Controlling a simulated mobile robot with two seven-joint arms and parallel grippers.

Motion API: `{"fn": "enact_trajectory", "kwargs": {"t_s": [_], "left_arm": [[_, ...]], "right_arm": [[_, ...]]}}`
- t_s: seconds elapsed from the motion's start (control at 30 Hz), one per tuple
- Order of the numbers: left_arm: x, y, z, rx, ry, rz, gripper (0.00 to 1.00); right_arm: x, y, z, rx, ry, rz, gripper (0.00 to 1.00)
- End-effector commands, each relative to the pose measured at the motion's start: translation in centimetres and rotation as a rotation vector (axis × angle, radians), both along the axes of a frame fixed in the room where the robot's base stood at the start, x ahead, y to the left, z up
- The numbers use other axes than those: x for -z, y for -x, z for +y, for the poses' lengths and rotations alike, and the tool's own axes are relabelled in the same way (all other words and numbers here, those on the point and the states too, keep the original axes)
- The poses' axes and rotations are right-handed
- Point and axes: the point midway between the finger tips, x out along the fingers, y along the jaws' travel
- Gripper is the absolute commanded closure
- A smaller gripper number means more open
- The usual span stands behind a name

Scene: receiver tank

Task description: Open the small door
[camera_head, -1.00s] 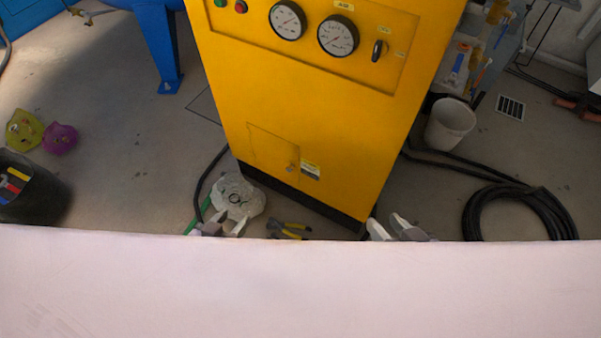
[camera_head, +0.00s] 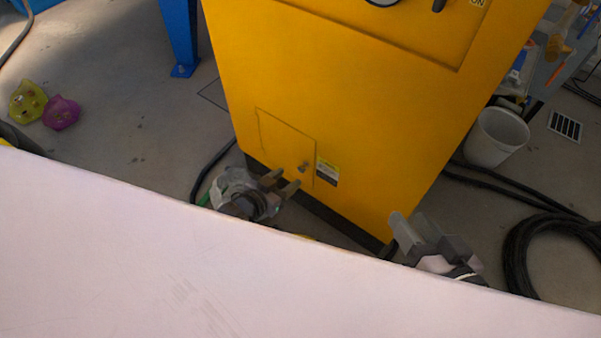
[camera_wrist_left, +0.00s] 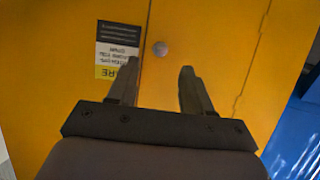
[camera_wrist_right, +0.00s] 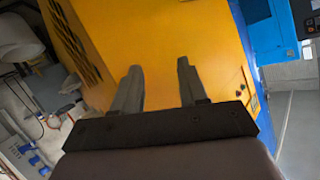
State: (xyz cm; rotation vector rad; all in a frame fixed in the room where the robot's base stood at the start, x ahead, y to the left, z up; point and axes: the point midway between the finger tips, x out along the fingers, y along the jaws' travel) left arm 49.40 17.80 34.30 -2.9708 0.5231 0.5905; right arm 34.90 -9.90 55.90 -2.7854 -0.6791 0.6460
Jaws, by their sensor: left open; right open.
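The small door (camera_head: 284,146) is a square yellow panel low on the front of the yellow cabinet (camera_head: 340,90). It looks shut, flush with the cabinet. A small round knob (camera_head: 303,167) sits near its right edge; in the left wrist view the knob (camera_wrist_left: 160,48) shows beside the door's edge line. My left gripper (camera_head: 283,180) is open and empty, just below and in front of the knob. In the left wrist view its fingers (camera_wrist_left: 156,88) point toward the knob, apart from it. My right gripper (camera_head: 415,228) is open and empty at the cabinet's lower right corner.
A label (camera_head: 327,172) is stuck right of the door. A white bucket (camera_head: 497,137) and coiled black hose (camera_head: 550,250) lie to the right. A blue post (camera_head: 181,40) stands left. A pale surface (camera_head: 150,250) covers the lower part of the head view.

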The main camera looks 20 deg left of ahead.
Motion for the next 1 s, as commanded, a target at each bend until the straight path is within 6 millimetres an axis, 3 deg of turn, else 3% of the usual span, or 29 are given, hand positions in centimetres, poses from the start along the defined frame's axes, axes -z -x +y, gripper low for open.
{"fn": "enact_trajectory", "kwargs": {"t_s": [0.2,0.4,0.8,0.93,0.97,1.0], "left_arm": [[1.6,-2.9,-1.1,0.000,0.001,-0.002,0.50],[2.2,-4.6,-1.7,0.000,0.000,-0.001,0.50],[2.2,-5.0,-1.9,0.000,0.001,0.000,0.50],[2.2,-5.0,-1.9,0.000,0.000,0.000,0.92],[2.2,-5.0,-1.9,0.000,0.000,0.000,1.00],[2.2,-5.0,-1.9,0.000,0.000,0.000,1.00]], "right_arm": [[0.8,-0.1,0.3,-0.010,-0.025,-0.032,0.57],[0.7,0.0,-0.5,0.004,0.017,-0.089,0.57],[0.4,0.1,-0.8,0.010,0.035,-0.110,0.57],[0.4,0.1,-0.8,0.010,0.035,-0.110,0.57],[0.4,0.1,-0.8,0.010,0.035,-0.110,0.57],[0.4,0.1,-0.8,0.010,0.035,-0.110,0.57]]}}
